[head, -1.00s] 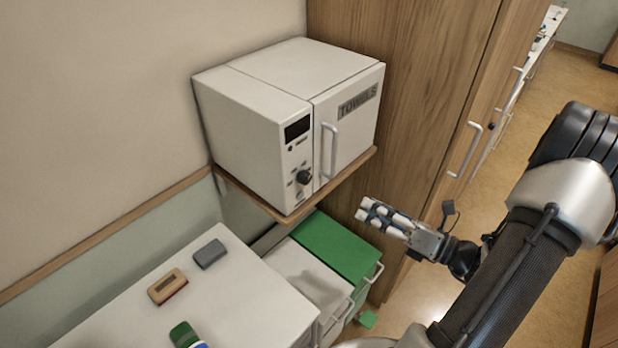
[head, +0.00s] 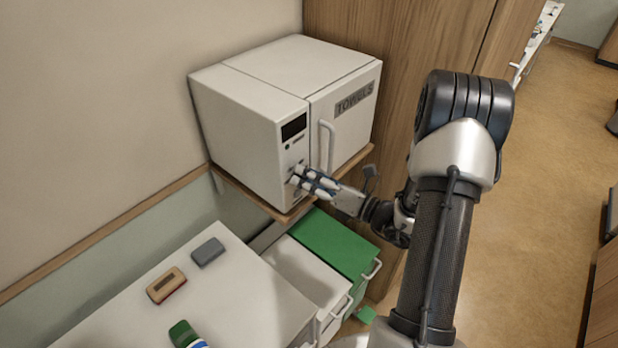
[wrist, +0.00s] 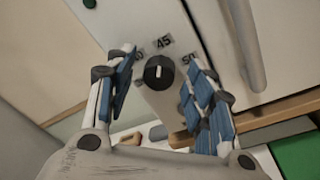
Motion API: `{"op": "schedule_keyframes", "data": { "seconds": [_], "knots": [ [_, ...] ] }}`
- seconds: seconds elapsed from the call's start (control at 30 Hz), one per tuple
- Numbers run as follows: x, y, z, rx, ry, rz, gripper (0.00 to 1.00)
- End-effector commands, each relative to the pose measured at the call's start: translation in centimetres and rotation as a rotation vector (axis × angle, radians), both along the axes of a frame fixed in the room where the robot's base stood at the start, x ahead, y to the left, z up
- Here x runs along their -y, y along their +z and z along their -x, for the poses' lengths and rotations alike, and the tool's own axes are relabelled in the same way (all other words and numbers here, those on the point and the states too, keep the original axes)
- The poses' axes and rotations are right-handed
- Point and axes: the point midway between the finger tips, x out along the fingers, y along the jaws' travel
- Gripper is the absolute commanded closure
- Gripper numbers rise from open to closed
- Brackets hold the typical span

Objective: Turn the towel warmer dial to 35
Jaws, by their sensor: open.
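The towel warmer (head: 245,125) is a white box with a dark display and a door marked TOWELS. Its black dial (wrist: 158,72) shows in the wrist view, with a white pointer line toward the printed 45. A 50 is printed to its right; the label on its left is partly hidden by a finger. In the head view my fingers hide the dial. My gripper (head: 295,178) is at the lower front panel. In the wrist view my gripper (wrist: 160,65) is open, with one finger on each side of the dial, apart from it.
The door handle (head: 328,147) stands out just right of the dial. The warmer sits on a wooden shelf (head: 250,196). Below are a green-topped drawer unit (head: 335,243) and a white cabinet (head: 240,300) with small items. A wooden wardrobe (head: 395,50) stands to the right.

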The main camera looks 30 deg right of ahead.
Motion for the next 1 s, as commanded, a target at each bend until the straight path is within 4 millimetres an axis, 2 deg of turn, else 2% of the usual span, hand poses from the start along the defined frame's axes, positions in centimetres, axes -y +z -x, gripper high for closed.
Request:
{"op": "schedule_keyframes", "data": {
  "seconds": [0.33,1.0],
  "knots": [
    [-0.14,0.00,-0.29,0.000,0.000,0.000,0.52],
    [-0.13,0.03,-0.27,0.001,0.001,0.000,0.95]
  ]
}}
